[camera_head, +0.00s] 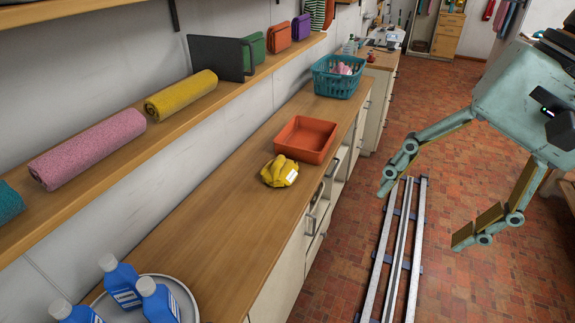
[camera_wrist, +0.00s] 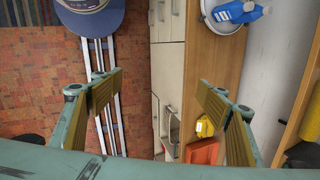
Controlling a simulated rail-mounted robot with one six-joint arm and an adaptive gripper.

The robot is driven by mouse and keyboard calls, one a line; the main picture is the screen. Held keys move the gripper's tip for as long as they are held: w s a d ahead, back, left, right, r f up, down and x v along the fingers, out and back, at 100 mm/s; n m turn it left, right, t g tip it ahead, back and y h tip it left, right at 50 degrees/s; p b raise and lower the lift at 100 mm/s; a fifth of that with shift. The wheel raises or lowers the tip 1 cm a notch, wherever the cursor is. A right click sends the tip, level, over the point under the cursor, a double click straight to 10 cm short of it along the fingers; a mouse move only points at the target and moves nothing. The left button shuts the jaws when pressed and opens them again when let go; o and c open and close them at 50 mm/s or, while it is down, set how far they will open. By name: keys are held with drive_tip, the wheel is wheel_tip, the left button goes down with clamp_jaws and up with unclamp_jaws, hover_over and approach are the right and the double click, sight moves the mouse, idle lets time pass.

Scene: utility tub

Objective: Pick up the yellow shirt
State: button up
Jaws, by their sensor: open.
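The yellow shirt (camera_head: 280,171) lies crumpled in a small bundle on the wooden counter, just in front of an orange tub, with a small white patch on it. It also shows in the wrist view (camera_wrist: 204,127), partly behind my right-hand finger. My gripper (camera_head: 428,212) is open and empty, up in the air to the right of the counter, over the floor and well apart from the shirt. Both fingers are spread wide in the wrist view (camera_wrist: 160,97).
The orange tub (camera_head: 306,138) stands beside the shirt, and a teal basket (camera_head: 338,76) stands farther back. Blue bottles (camera_head: 121,282) stand on a round tray (camera_head: 182,293) at the near end. A shelf (camera_head: 118,153) with rolled towels overhangs the wall side. The counter between shirt and bottles is clear.

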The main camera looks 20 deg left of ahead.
drive_tip(key=w+a+f+m+g+y, duration=0.2)
drive_tip(key=w+a+f+m+y, duration=0.3)
drive_tip(key=w+a, duration=0.65)
drive_tip(key=w+a+f+m+g+y, duration=0.1)
drive_tip(key=w+a+f+m+y, duration=0.15)
drive_tip(key=w+a+f, duration=0.9)
drive_tip(key=w+a+f+m+t+y, duration=0.1)
drive_tip(key=w+f+m+y, duration=0.15)
drive_tip(key=w, duration=0.55)
drive_tip(key=w+a+f+m+t+y, duration=0.15)
drive_tip(key=w+f, duration=0.25)
drive_tip(key=w, duration=0.4)
drive_tip(key=m+t+y, duration=0.2)
drive_tip(key=m+t, duration=0.1)
drive_tip(key=m, duration=0.2)
approach(283, 164)
drive_tip(key=d, duration=0.2)
drive_tip(key=shift+w+d+f, duration=0.15)
drive_tip(key=shift+d+f, duration=0.15)
drive_tip(key=shift+f, duration=0.05)
drive_tip(key=shift+a, duration=0.1)
drive_tip(key=shift+w+a+b, duration=0.15)
drive_tip(key=shift+a, duration=1.2)
drive_tip(key=shift+w+a+b, duration=0.1)
drive_tip(key=shift+w+a, duration=0.1)
drive_tip(key=shift+a, duration=1.15)
drive_tip(key=shift+w+a+b, duration=0.15)
drive_tip(key=shift+a, duration=1.2)
drive_tip(key=shift+a, duration=0.1)
